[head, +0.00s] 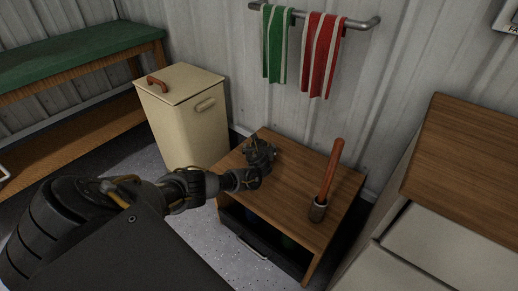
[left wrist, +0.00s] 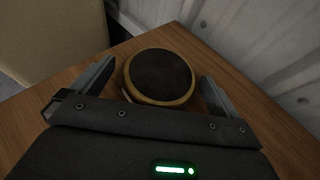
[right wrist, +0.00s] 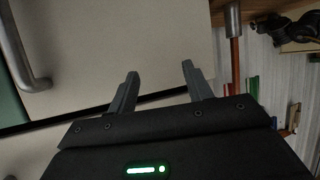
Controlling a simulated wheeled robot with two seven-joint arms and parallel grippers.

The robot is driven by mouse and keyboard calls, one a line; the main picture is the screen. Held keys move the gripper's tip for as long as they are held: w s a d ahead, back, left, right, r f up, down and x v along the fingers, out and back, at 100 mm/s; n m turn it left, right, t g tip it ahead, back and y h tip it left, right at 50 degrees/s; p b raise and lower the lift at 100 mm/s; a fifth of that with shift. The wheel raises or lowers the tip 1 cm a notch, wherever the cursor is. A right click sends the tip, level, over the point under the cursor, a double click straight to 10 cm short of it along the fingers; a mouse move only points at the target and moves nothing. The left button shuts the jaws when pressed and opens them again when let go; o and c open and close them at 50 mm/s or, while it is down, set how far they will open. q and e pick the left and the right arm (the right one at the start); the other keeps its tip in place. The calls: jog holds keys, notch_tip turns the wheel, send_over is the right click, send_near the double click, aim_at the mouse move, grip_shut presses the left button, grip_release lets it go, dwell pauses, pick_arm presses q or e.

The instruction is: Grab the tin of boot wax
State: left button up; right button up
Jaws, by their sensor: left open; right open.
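The tin of boot wax (left wrist: 160,76) is round, with a dark brown top and a tan rim. In the left wrist view it sits on the wooden top of a small cabinet, between the two fingers of my left gripper (left wrist: 155,95). The fingers are open, one on each side, with a gap at the left; I cannot tell whether the right finger touches it. In the head view my left gripper (head: 260,155) is over the cabinet's back left part and hides the tin. My right gripper (right wrist: 160,82) is open and empty in the right wrist view, in front of pale panels.
On the small wooden cabinet (head: 290,200) stands a brush-like tool (head: 328,180) with an orange handle. A cream bin (head: 188,125) is at its left, a wood-topped drawer unit (head: 470,165) at its right. Green (head: 276,45) and red (head: 322,55) striped towels hang behind.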

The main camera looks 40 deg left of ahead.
pick_arm(q)
jog(key=shift+c, duration=0.4)
jog(key=c, duration=1)
jog(key=shift+c, duration=0.4)
jog(key=shift+r, duration=0.15)
